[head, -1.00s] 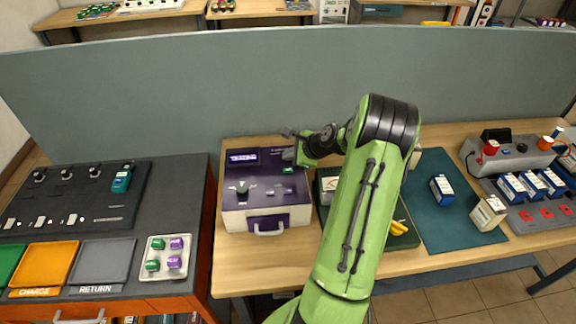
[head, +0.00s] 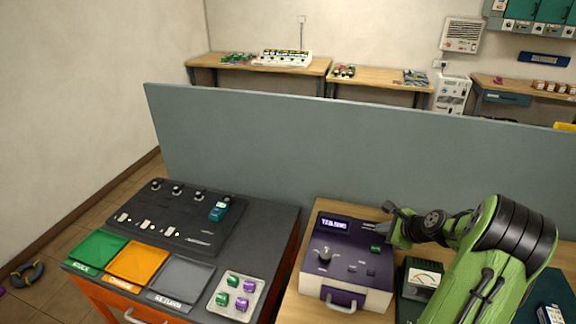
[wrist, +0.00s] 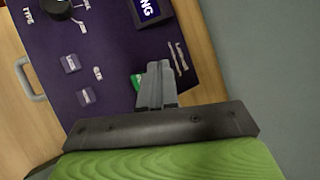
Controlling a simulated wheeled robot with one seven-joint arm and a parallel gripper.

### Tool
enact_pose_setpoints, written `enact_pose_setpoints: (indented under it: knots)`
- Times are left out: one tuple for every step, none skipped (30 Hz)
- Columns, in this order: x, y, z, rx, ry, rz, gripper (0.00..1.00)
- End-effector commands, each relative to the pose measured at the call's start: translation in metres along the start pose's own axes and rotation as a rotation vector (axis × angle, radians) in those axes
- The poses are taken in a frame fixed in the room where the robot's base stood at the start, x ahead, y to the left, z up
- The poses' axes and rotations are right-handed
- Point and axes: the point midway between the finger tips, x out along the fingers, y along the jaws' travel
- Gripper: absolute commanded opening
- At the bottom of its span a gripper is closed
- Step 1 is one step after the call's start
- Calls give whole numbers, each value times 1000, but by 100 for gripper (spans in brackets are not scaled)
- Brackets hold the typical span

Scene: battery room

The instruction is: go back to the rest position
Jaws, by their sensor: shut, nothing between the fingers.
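My gripper (head: 381,229) is at the back right of a purple-topped tester box (head: 345,262) in the head view. In the wrist view its two fingers (wrist: 156,84) are together with nothing between them. They hover over or touch the purple panel (wrist: 110,50); I cannot tell which. A small green piece (wrist: 137,81) on the panel is partly hidden behind the fingers. My green arm reaches in from the lower right.
A dark cabinet at left bears green, orange and grey trays (head: 183,278), a tray of green and purple cubes (head: 237,297) and a black panel (head: 150,215). A grey partition (head: 300,150) stands behind. A boxed meter (head: 424,279) sits right of the tester.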

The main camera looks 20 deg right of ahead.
Motion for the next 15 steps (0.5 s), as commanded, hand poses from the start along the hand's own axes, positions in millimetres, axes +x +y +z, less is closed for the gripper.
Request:
enact_pose_setpoints:
  knots:
    - [0, 0, 0, 0, 0, 0, 0]
    - [0, 0, 0, -1, 0, 0, 0]
    - [0, 0, 4, -15, 0, 4, 0]
    - [-1, 1, 10, -40, 2, 13, 0]
    - [-3, 2, 19, -80, 5, 25, 0]
    - [-7, 6, 37, -160, 11, 48, 0]
    - [-11, 10, 54, -239, 17, 71, 0]
    - [-16, 15, 72, -329, 24, 97, 0]
    - [-26, 24, 99, -461, 32, 133, 0]
    - [-34, 32, 118, -564, 37, 160, 0]
    - [-42, 41, 135, -662, 43, 185, 0]
    - [-55, 54, 156, -790, 47, 217, 0]
    - [-65, 64, 170, -884, 50, 238, 0]
    - [-76, 74, 184, -977, 50, 258, 0]
    - [-91, 89, 200, -1098, 50, 282, 0]
